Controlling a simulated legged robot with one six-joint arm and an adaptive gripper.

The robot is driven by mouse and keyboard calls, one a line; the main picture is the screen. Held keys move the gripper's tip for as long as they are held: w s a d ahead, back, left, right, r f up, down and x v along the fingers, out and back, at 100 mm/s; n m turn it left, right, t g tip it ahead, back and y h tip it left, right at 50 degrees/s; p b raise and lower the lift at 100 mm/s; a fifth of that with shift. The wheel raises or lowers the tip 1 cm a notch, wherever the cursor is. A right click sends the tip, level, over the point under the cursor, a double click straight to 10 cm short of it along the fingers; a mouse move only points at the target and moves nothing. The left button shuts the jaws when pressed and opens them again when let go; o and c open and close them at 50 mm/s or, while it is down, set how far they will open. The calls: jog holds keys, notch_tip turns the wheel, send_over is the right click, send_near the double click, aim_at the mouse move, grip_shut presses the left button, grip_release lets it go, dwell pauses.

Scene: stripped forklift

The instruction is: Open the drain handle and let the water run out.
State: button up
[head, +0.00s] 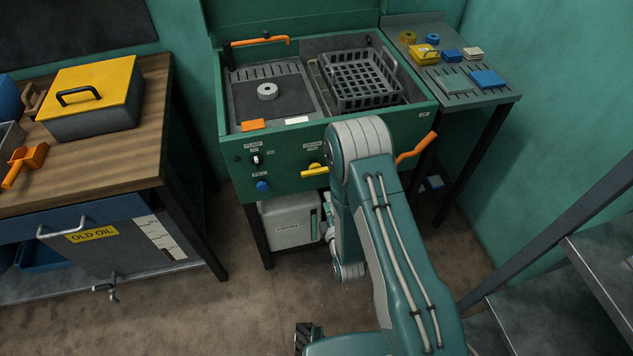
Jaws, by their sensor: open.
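A green parts washer (285,152) stands in the middle of the head view. A short yellow handle (315,170) lies roughly level on its front, partly behind my arm; the small label above it seems to read drain, but is blurred. An orange lever (417,148) sticks out and up at the washer's front right. The open basin holds a grey slotted tray (265,75) and a dark basket; I cannot make out any water level or flow. My arm bends in front of the washer, and my gripper is out of sight.
A grey container (290,220) stands under the washer. A wooden bench (95,160) with a yellow-lidded box (95,95) is at left, above an old oil tank (145,248). A side shelf (440,60) adjoins the washer. Metal steps (600,255) stand at right.

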aim_at(317, 174)
jog(key=x, duration=1)
jog(key=shift+w+a+f, duration=0.1)
jog(key=shift+a+f, duration=0.05)
grip_shut()
